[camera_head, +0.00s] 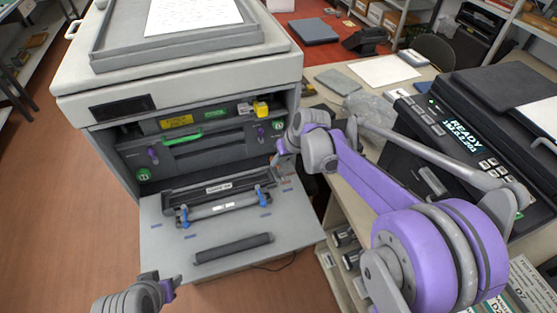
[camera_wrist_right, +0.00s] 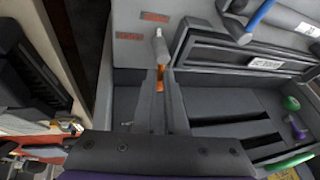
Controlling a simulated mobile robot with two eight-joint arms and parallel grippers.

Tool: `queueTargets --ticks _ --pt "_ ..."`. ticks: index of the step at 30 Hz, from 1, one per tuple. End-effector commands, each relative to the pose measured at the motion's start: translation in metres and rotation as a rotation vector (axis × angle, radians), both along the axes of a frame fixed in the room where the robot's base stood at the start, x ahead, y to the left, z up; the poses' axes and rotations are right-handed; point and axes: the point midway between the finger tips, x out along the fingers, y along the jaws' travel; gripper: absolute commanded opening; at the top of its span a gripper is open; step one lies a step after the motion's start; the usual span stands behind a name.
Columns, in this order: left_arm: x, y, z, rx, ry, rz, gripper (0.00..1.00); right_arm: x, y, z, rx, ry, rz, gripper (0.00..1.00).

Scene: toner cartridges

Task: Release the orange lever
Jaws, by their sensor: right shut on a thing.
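The orange lever (camera_wrist_right: 160,78) is a small upright piece with a grey end, seen in the right wrist view between the fingers of my right gripper (camera_wrist_right: 161,88). The fingers are shut on it. In the head view my right gripper (camera_head: 284,166) is at the right side of the printer's open front, and the lever is hidden there behind my gripper and arm. The printer (camera_head: 180,88) has its front door (camera_head: 165,247) folded down.
Inside are a green handle (camera_head: 183,138) and a yellow tab (camera_head: 261,108). A dark device with a lit display (camera_head: 465,130) stands on the right table.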

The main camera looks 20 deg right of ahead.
Motion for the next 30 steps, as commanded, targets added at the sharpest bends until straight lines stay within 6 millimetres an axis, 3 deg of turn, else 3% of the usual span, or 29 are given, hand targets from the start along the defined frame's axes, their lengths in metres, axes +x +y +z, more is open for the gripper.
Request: queueTargets --ticks 5,6,10,21,30 --pt "0.0 0.0 0.0 0.0 0.0 0.0 0.5 0.002 0.0 0.002 0.001 -0.006 -0.001 0.0" --pt "0.0 0.0 0.0 0.0 0.0 0.0 0.5 0.002 0.0 0.002 0.001 -0.006 -0.001 0.17" --pt "0.0 0.0 0.0 0.0 0.0 0.0 0.5 0.002 0.0 0.001 0.001 -0.005 0.0 0.4" --pt "0.0 0.0 0.001 0.0 0.0 0.0 0.5 -0.001 -0.002 0.005 -0.001 -0.002 0.0 0.4" --pt "0.002 0.0 0.004 0.0 -0.003 0.0 0.5 -0.019 -0.015 0.053 -0.001 -0.003 -0.001 0.4"
